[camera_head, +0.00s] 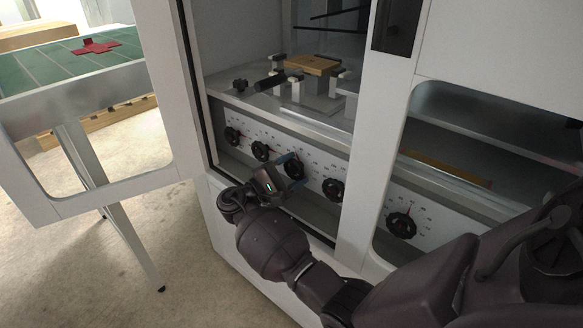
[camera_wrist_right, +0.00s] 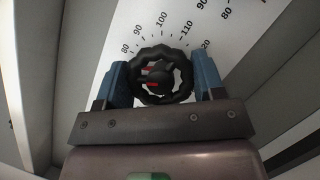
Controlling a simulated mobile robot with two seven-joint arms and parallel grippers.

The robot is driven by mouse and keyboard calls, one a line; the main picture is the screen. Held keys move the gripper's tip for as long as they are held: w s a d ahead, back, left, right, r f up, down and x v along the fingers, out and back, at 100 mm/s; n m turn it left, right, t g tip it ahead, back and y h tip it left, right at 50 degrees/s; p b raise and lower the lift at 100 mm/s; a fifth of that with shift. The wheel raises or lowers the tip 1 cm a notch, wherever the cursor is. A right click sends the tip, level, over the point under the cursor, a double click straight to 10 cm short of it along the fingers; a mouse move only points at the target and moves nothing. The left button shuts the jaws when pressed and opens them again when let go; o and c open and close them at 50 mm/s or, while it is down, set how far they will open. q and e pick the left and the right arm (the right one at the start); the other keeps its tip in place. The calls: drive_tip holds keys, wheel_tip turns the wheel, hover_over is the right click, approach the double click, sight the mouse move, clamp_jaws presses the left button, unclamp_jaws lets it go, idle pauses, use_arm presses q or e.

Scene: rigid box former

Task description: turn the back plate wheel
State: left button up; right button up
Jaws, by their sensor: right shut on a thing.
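A row of black wheels with dial scales runs along the white panel (camera_head: 315,165) inside the machine. My right gripper (camera_head: 289,165) reaches in from the right and is shut on one black wheel (camera_head: 294,168) near the middle of the row. In the right wrist view, that wheel (camera_wrist_right: 160,75) sits between the two blue fingers, which touch its left and right sides. A red pointer (camera_wrist_right: 153,78) shows at its hub, and scale numbers from 80 upward surround it. I cannot read which plate this wheel belongs to. My left gripper does not show.
Other black wheels stand to the left (camera_head: 261,151) and right (camera_head: 333,188) of the held one, with another (camera_head: 401,225) behind the right opening. A white door frame (camera_head: 345,215) stands upright between the openings. A green table (camera_head: 75,65) with a red cross piece is at the left.

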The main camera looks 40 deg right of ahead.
drive_tip(key=m+y, duration=0.1)
drive_tip(key=m, duration=0.2)
drive_tip(key=m+g+y, duration=0.1)
drive_tip(key=m, duration=0.3)
drive_tip(key=shift+y, duration=0.4)
drive_tip(key=m+y, duration=0.1)
drive_tip(key=m, duration=0.3)
drive_tip(key=shift+m+t+y, duration=0.4)
drive_tip(key=m+t+y, duration=0.1)
drive_tip(key=m+t, duration=0.1)
drive_tip(key=m, duration=0.2)
drive_tip(key=shift+f+p, duration=0.1)
drive_tip(key=shift+p, duration=0.25)
drive_tip(key=m+t+y, duration=0.1)
drive_tip(key=m+t, duration=0.1)
drive_tip(key=m, duration=0.2)
drive_tip(key=shift+t, duration=0.3)
drive_tip(key=o, duration=0.9)
